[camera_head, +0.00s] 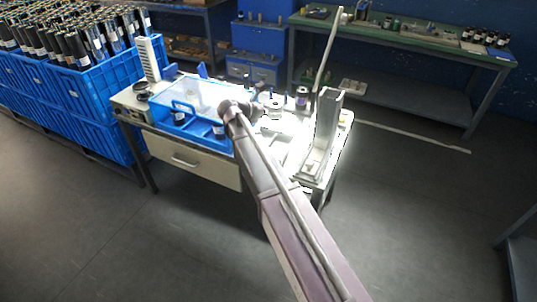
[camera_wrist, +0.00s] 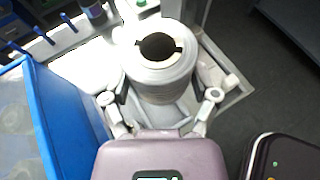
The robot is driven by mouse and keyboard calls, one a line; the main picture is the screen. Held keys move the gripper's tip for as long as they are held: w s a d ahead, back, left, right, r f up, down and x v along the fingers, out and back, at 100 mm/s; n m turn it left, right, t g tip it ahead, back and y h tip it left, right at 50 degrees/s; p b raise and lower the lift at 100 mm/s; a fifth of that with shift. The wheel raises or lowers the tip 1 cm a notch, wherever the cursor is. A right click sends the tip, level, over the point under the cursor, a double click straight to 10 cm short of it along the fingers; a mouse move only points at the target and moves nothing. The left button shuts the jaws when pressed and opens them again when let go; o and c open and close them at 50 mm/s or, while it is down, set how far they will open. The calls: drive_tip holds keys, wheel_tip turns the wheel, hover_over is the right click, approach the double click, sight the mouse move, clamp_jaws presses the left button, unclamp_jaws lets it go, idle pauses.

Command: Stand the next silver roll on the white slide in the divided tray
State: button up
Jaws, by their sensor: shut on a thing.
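A silver roll (camera_wrist: 158,75) with a dark round hole in its end sits between the two fingers of my gripper (camera_wrist: 160,98) in the wrist view. The fingers are shut on its sides. In the head view my arm and wrist hide the fingers and most of what they hold. The white slide (camera_head: 325,125) is a tall pale channel at the right end of the bench. Pale grey surfaces lie behind and below the roll in the wrist view; I cannot tell whether it touches them.
A blue box with a clear cover (camera_head: 190,105) stands left of my wrist; its blue wall (camera_wrist: 40,115) is close in the wrist view. Small blue pegs (camera_wrist: 42,35) stand beyond it. Blue crates (camera_head: 75,90) full of dark rolls are at the left. The floor right of the bench is clear.

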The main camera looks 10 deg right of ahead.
wheel_tip(320, 180, down, 11)
drive_tip(key=b, duration=0.9)
drive_tip(key=shift+r, duration=0.2)
wheel_tip(320, 180, down, 6)
drive_tip(key=b, duration=0.6)
drive_tip(key=shift+f, duration=0.15)
drive_tip(key=shift+b, duration=0.35)
drive_tip(key=shift+f+b, duration=1.8)
drive_tip(key=shift+f, duration=0.05)
drive_tip(key=shift+f, duration=0.25)
drive_tip(key=o, duration=1)
drive_tip(key=shift+s, duration=0.1)
drive_tip(key=shift+r, duration=0.25)
